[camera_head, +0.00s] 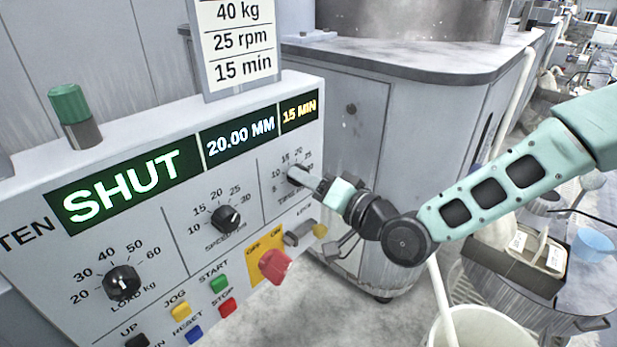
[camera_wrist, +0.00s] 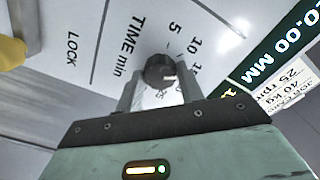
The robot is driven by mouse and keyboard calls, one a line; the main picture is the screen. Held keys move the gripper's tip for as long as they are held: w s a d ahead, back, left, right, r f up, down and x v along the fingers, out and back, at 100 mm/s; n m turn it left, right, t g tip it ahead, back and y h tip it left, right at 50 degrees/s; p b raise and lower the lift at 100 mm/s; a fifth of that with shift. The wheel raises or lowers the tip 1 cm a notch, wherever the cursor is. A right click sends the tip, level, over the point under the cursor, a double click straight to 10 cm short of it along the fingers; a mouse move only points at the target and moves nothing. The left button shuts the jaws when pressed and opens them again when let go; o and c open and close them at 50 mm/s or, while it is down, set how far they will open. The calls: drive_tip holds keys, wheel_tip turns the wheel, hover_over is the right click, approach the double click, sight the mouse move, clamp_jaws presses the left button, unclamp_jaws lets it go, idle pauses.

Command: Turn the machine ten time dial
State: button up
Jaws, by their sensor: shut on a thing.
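The time dial (camera_wrist: 157,72) is a dark round knob with a pale pointer mark, on the white panel marked "TEN" (camera_head: 23,238). My gripper (camera_wrist: 160,88) is shut on it, one finger on each side, in the wrist view. In the head view my gripper (camera_head: 302,177) reaches the panel's right part from the right and mostly hides the dial. The scale around it shows 5 to 25. The small amber display (camera_head: 299,111) above reads "15 MIN".
The speed dial (camera_head: 226,219) and load dial (camera_head: 122,283) sit to the left. Below are several coloured buttons, a red switch (camera_head: 275,265) on a yellow plate and a lock (camera_head: 304,234). A card (camera_head: 238,40) above reads 40 kg, 25 rpm, 15 min.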

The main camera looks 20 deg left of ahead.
drive_tip(key=shift+m, duration=0.7)
drive_tip(key=shift+f, duration=0.1)
drive_tip(key=o, duration=1)
drive_tip(key=shift+d, duration=0.1)
drive_tip(key=p+v, duration=0.1)
drive_tip(key=v, duration=1.6)
drive_tip(key=shift+s+d, duration=0.15)
